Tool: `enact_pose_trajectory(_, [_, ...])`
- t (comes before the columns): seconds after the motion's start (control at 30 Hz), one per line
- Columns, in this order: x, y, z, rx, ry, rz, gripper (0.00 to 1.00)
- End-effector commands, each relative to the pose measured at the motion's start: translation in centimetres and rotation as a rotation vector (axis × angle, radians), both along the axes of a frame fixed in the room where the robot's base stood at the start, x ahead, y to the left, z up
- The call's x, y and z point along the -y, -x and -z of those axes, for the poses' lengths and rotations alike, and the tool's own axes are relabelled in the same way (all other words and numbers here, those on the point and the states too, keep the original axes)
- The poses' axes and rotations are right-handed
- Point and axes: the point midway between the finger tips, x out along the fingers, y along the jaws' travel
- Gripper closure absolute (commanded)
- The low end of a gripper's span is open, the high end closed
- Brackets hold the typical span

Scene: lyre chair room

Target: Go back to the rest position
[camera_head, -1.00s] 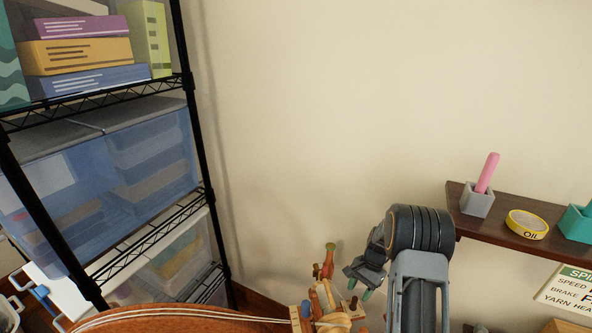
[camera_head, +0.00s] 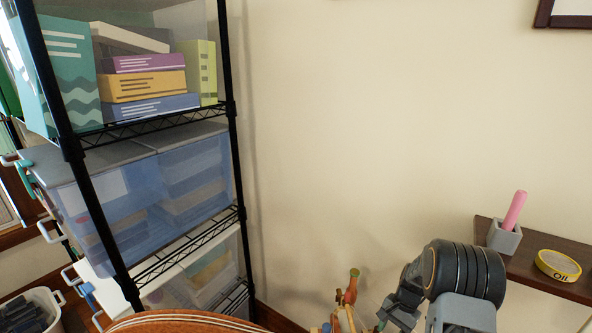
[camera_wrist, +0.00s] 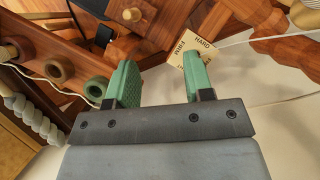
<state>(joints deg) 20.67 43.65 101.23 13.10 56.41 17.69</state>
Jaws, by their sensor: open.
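My gripper shows in the wrist view (camera_wrist: 160,85) with its two green fingers apart and nothing between them. In the head view my gripper (camera_head: 388,318) is partly cut off at the bottom edge, just right of the wooden pegs (camera_head: 346,300). In the wrist view, wooden parts with round knobs (camera_wrist: 60,68) lie beyond the fingers, and a small cream tag (camera_wrist: 186,50) with printed words shows behind the right finger. I cannot tell how far the fingers are from these parts.
A black wire rack (camera_head: 235,150) with books and clear bins stands at the left. A dark wall shelf (camera_head: 560,287) at the right holds a grey cup (camera_head: 504,238) with a pink stick and a yellow tape roll (camera_head: 558,265). The wall between is bare.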

Motion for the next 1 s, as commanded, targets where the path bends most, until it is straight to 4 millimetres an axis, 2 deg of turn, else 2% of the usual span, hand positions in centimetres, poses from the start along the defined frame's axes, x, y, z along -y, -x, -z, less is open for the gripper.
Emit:
enact_pose_trajectory(0.17, [-0.6,1.7,-2.2,0.024,0.009,-0.094,0.53])
enact_pose_trajectory(0.37, [-1.8,3.3,-6.4,0.080,0.033,-0.220,0.53])
enact_pose_trajectory(0.47, [-2.7,4.4,-9.2,0.123,0.054,-0.298,0.53])
enact_pose_trajectory(0.7, [-5.8,8.3,-17.4,0.272,0.133,-0.527,0.53])
enact_pose_trajectory(0.9, [-8.1,11.7,-22.9,0.410,0.207,-0.675,0.53])
enact_pose_trajectory(1.0, [-9.0,13.1,-25.0,0.476,0.239,-0.721,0.53])
